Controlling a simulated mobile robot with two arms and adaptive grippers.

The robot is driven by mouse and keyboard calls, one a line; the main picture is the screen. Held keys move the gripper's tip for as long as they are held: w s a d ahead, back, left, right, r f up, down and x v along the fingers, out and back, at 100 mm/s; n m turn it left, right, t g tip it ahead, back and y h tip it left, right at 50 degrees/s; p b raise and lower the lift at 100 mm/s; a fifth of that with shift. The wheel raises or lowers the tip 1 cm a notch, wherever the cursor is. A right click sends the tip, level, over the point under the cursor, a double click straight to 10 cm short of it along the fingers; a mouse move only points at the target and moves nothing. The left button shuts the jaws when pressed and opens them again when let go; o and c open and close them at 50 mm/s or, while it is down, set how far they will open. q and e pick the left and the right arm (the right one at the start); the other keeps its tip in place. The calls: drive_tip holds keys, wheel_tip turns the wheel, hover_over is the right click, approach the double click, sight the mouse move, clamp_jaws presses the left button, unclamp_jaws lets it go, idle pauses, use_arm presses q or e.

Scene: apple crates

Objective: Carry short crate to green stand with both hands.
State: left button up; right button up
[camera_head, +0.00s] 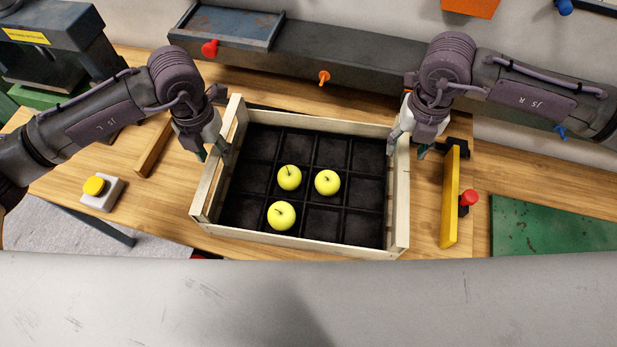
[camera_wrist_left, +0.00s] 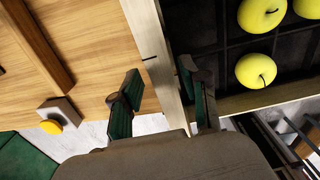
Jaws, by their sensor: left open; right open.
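The short crate (camera_head: 399,205), with pale wooden walls and a dark divided floor, sits on the wooden table with three yellow-green apples in it. My left gripper (camera_head: 212,150) is at its left wall. In the left wrist view its open fingers (camera_wrist_left: 160,95) are on either side of the crate's wall (camera_wrist_left: 158,60), with gaps visible. My right gripper (camera_head: 407,150) is open at the right wall; its exact contact is unclear. A flat green surface (camera_head: 550,225) lies at the right; I cannot tell whether it is the green stand.
A yellow upright bar (camera_head: 450,197) and a red knob (camera_head: 469,198) stand right of the crate. A yellow button on a grey box (camera_head: 101,192) and a wooden strip (camera_head: 154,146) are on the left. A dark rail with knobs (camera_head: 350,72) runs behind.

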sight(404, 153)
use_arm(q)
drive_tip(key=shift+f, duration=1.5)
use_arm(e)
drive_tip(key=shift+f, duration=1.5)
use_arm(q)
drive_tip(key=c, duration=0.7)
use_arm(e)
drive_tip(key=c, duration=0.7)
use_arm(q)
clamp_jaws()
use_arm(e)
drive_tip(key=shift+w, duration=0.1)
clamp_jaws()
use_arm(q)
drive_tip(key=shift+w, duration=0.1)
drive_tip(key=shift+r, duration=0.1)
use_arm(e)
drive_tip(key=shift+d, duration=0.1)
